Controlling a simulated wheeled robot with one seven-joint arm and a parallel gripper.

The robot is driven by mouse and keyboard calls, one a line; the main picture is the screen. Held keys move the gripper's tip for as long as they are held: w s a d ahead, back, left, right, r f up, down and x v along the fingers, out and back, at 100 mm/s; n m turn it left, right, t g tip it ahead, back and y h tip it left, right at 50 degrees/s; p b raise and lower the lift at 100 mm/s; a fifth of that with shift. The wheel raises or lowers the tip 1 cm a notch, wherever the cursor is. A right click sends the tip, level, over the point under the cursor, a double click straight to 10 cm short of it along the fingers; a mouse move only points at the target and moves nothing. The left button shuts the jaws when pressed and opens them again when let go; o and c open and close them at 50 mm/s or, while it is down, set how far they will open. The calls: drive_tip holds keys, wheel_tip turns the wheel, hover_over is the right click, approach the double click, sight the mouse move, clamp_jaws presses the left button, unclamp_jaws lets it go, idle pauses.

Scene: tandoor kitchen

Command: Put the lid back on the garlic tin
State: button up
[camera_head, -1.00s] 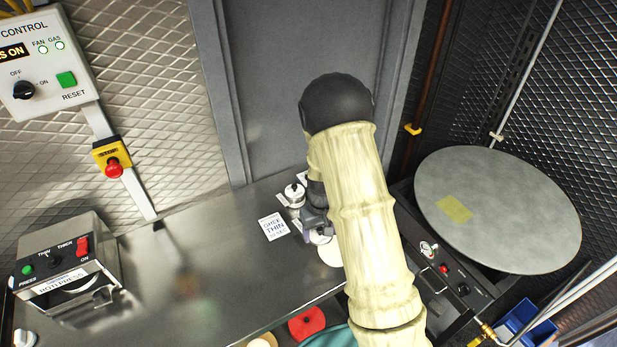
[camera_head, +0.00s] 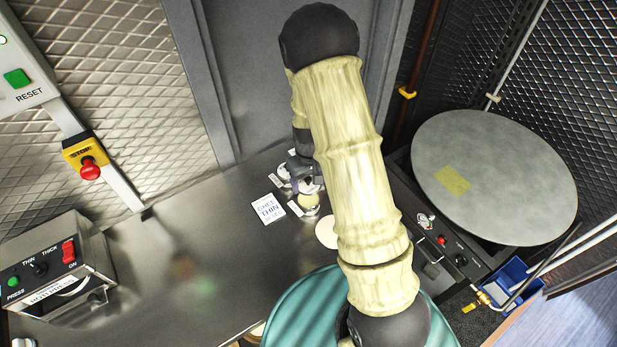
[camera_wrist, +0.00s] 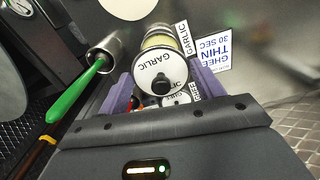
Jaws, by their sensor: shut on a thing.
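My gripper (camera_wrist: 160,92) is shut on the garlic lid (camera_wrist: 150,66), a white disc marked GARLIC with a black knob. The knob faces the wrist camera. The garlic tin (camera_wrist: 160,38) is open and shows pale yellow contents just beyond the lid in the wrist view. The lid overlaps the tin's near side there; I cannot tell whether they touch. In the head view the tin (camera_head: 308,202) stands on the steel counter, in front of my gripper (camera_head: 306,180), whose fingers are partly hidden.
Another lidded tin (camera_wrist: 178,98) sits below the garlic lid in the wrist view, partly hidden. A metal cup (camera_wrist: 103,50) with a green-handled tool stands left. A GHEE THIN card (camera_head: 268,209) and a pale disc (camera_head: 327,232) lie nearby. The counter's left (camera_head: 200,240) is mostly clear.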

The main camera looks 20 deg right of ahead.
drive_tip(key=shift+f, duration=0.1)
drive_tip(key=shift+f+b, duration=2.4)
drive_tip(key=shift+f, duration=0.75)
drive_tip(key=shift+f, duration=0.15)
drive_tip(key=o, duration=1.2)
drive_tip(key=shift+r+p, duration=2.4)
drive_tip(key=shift+r, duration=1.15)
